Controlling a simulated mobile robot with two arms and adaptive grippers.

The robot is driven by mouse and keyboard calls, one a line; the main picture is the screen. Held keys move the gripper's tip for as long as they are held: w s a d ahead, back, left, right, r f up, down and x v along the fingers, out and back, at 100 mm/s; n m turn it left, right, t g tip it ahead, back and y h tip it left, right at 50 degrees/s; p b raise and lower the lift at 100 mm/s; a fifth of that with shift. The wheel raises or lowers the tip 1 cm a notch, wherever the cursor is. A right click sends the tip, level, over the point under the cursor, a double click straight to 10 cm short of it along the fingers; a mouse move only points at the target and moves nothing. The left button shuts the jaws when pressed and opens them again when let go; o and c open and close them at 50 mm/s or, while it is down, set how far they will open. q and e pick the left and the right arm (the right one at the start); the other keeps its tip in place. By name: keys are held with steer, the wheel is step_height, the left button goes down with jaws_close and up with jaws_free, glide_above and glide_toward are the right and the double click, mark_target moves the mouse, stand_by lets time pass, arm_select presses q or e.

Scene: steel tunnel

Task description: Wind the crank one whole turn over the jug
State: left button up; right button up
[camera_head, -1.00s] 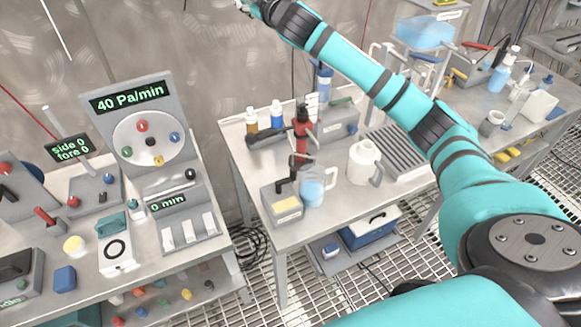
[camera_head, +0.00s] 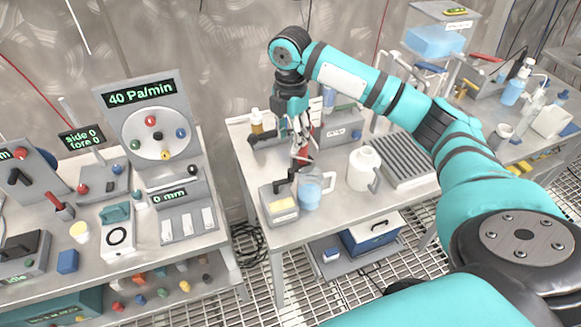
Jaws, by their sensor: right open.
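My right gripper (camera_head: 301,146) points down over the middle table (camera_head: 240,152), its fingers apart, in front of the red crank device. The gripper hides most of that device; a red part (camera_head: 300,158) shows at the fingers. I cannot tell whether they touch it. A dark handle (camera_head: 262,139) sticks out to the left. Just below stands a clear jug (camera_head: 311,190) with blue liquid, upright, beside a grey box with a yellow top (camera_head: 283,204). A white jug (camera_head: 363,170) stands to the right. My left gripper is not in view.
A ribbed grey rack (camera_head: 402,160) lies right of the white jug. A small bottle (camera_head: 257,121) stands at the back left. The left bench holds a dial panel (camera_head: 150,125) reading 40 Pa/min. A gap separates the two tables.

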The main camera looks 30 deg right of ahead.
mark_target(291, 170)
step_height(291, 170, down, 12)
steer(key=shift+s+f+p, duration=0.1)
steer(key=shift+f+p, duration=0.05)
steer(key=shift+p, duration=0.8)
jaws_close()
